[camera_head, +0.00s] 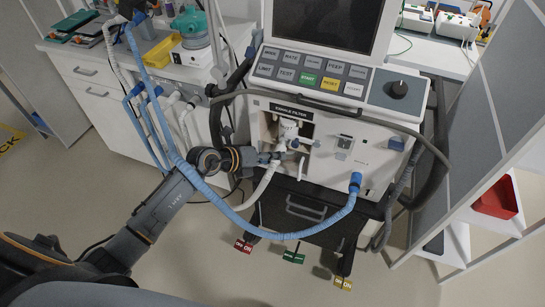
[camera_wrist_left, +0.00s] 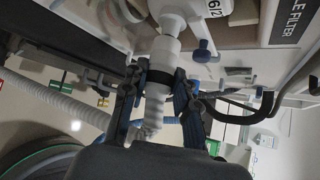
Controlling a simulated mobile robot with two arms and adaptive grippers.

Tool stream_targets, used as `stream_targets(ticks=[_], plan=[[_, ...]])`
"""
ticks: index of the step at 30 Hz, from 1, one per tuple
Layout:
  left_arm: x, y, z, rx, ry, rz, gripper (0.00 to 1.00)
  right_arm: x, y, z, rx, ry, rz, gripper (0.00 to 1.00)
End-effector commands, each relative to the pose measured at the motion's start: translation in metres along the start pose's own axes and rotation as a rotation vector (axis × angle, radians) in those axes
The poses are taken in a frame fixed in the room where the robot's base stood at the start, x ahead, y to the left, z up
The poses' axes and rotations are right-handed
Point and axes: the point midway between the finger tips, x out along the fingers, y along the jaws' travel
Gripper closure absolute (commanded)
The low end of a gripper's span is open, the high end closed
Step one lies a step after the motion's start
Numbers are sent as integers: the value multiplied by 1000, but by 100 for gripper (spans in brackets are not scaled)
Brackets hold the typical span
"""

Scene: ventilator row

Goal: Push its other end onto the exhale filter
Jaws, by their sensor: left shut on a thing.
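The ventilator (camera_head: 375,150) stands in the middle of the head view. Its exhale filter (camera_head: 289,130), a white body, sits in the open bay under the label. It also shows at the top of the wrist view (camera_wrist_left: 195,8). My left gripper (camera_head: 270,158) is just below the filter, shut on the white hose end (camera_wrist_left: 158,82). In the wrist view the fingers grip it from both sides, and it lines up with the filter's lower port. I cannot tell how far it is seated. The white hose (camera_head: 262,188) hangs below the gripper. My right gripper is not in view.
A blue hose (camera_head: 300,233) runs from the right-hand port, loops below the ventilator and passes over my left arm. Coloured pedal tags (camera_head: 293,257) are near the floor. A white counter (camera_head: 100,85) is at left, a shelf with a red bin (camera_head: 497,197) at right.

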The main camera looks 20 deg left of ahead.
Motion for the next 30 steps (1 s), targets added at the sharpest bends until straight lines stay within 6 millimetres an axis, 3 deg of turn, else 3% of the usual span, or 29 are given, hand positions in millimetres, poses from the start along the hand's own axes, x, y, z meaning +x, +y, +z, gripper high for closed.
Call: stream_targets(ticks=[30], plan=[[13, 0, 14, 0, -1, -1, 100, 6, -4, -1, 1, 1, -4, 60]])
